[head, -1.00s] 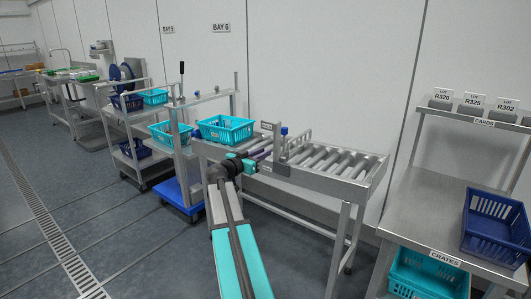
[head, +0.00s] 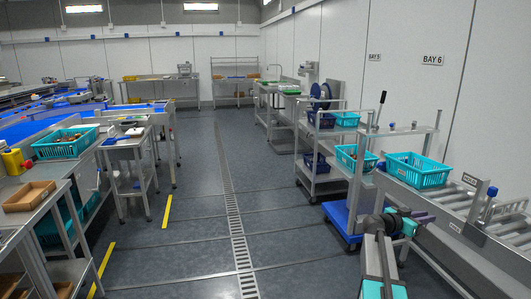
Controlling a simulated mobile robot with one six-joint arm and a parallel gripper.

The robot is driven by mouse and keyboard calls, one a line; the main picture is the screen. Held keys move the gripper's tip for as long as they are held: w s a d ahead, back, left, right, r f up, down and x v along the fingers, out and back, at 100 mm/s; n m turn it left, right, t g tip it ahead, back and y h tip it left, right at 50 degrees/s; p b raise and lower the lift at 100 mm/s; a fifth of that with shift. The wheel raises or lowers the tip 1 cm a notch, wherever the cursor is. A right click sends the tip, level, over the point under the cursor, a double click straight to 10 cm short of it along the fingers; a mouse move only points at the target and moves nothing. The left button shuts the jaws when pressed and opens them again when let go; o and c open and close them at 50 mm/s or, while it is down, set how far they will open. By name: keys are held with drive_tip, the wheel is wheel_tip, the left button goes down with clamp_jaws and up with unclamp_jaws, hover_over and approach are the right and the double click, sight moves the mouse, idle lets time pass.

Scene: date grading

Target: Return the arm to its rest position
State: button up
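My arm (head: 381,270), with teal and white covers, reaches up from the bottom edge at the lower right in the head view. Its dark wrist bends to the right near the roller conveyor. My gripper (head: 424,218) is small and dark at the end of the wrist, in front of the conveyor side. Its fingers are too small and dark to tell whether they are open or shut, or whether anything is between them.
A teal crate (head: 417,168) stands on the roller conveyor (head: 470,232) just beyond my gripper. A blue-based cart (head: 340,222) and a shelf trolley (head: 320,155) stand left of it. Worktables line the left side. The floor aisle (head: 200,215) with a drain grate is clear.

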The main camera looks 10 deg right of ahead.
drive_tip(key=w+a+f+n+t+y+p, duration=0.1)
drive_tip(key=w+a+f+n+t+y, duration=0.35)
drive_tip(key=a+f, duration=0.8)
drive_tip(key=w+a+f+n+t+y+p, duration=0.15)
drive_tip(key=w+a+f+n+t, duration=0.5)
drive_tip(key=a, duration=0.95)
drive_tip(key=a+f+n+y+p, duration=0.1)
drive_tip(key=a+f+n+y, duration=0.4)
drive_tip(key=a+f, duration=0.7)
drive_tip(key=s+a+f+n+g+y+p, duration=0.1)
drive_tip(key=s+a+f+n+g+y, duration=0.2)
drive_tip(key=s+a+f, duration=0.6)
drive_tip(key=s+a+f+n+g+y, duration=0.15)
drive_tip(key=s+a+f+y, duration=0.35)
drive_tip(key=a, duration=0.6)
drive_tip(key=s+a+f+g, duration=0.1)
drive_tip(key=s+f+g, duration=0.3)
drive_tip(key=s, duration=0.6)
drive_tip(key=s+a+f+g, duration=0.1)
drive_tip(key=s+f+g, duration=0.35)
drive_tip(key=s, duration=0.65)
drive_tip(key=s+d+r+m+g+h, duration=0.1)
drive_tip(key=s+r+m+g, duration=0.1)
drive_tip(key=s, duration=0.3)
drive_tip(key=s+d+r+m+g+h, duration=0.1)
drive_tip(key=s+d+r+m+g, duration=0.1)
drive_tip(key=s, duration=0.4)
drive_tip(key=shift+d+g, duration=0.3)
drive_tip(key=shift+g, duration=0.3)
